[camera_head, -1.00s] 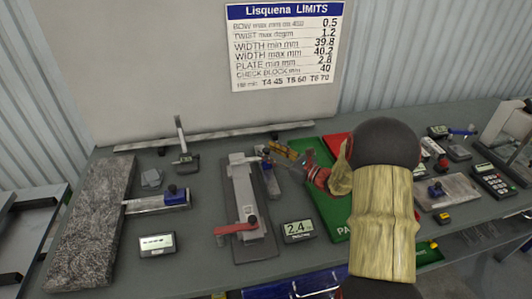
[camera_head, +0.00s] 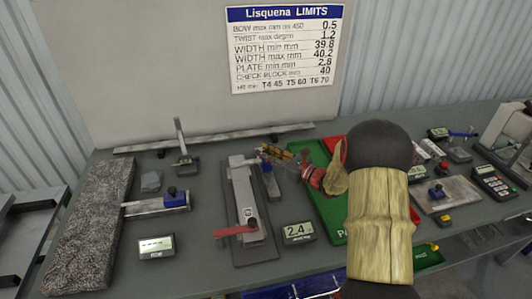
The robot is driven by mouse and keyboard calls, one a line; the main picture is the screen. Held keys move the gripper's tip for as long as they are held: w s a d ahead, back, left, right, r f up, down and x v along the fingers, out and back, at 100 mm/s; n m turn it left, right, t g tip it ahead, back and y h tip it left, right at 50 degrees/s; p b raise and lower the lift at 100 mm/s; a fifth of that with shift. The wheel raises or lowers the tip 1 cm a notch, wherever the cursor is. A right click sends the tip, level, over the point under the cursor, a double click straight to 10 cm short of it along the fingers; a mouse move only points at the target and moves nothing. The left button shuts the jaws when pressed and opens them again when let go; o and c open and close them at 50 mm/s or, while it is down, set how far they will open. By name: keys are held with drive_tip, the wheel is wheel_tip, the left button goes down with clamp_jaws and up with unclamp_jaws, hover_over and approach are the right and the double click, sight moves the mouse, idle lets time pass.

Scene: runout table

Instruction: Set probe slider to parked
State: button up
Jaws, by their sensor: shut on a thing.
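The probe slider appears to be the narrow dark track (camera_head: 270,186) with a blue knob (camera_head: 265,149), just right of the light grey fixture (camera_head: 243,195). The knob is at the track's far end. My arm covers the area to the right.
A 2.4 display (camera_head: 298,232) stands in front of the track. A red lever (camera_head: 235,230) sits on the fixture. A green tray (camera_head: 325,205) lies under my arm. A granite slab (camera_head: 92,225) and a blue-knobbed gauge (camera_head: 160,204) are at left.

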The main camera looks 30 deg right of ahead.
clamp_jaws()
drive_tip(key=w+d, duration=0.1)
drive_tip(key=w, duration=0.5)
drive_tip(key=w+d, duration=0.1)
drive_tip(key=w, duration=0.2)
drive_tip(key=shift+w+d, duration=0.2)
drive_tip(key=shift+d, duration=0.15)
drive_tip(key=shift+w+d+r, duration=0.1)
drive_tip(key=shift+w, duration=0.15)
drive_tip(key=o, duration=0.5)
unclamp_jaws()
drive_tip(key=shift+w, duration=0.15)
drive_tip(key=o, duration=0.3)
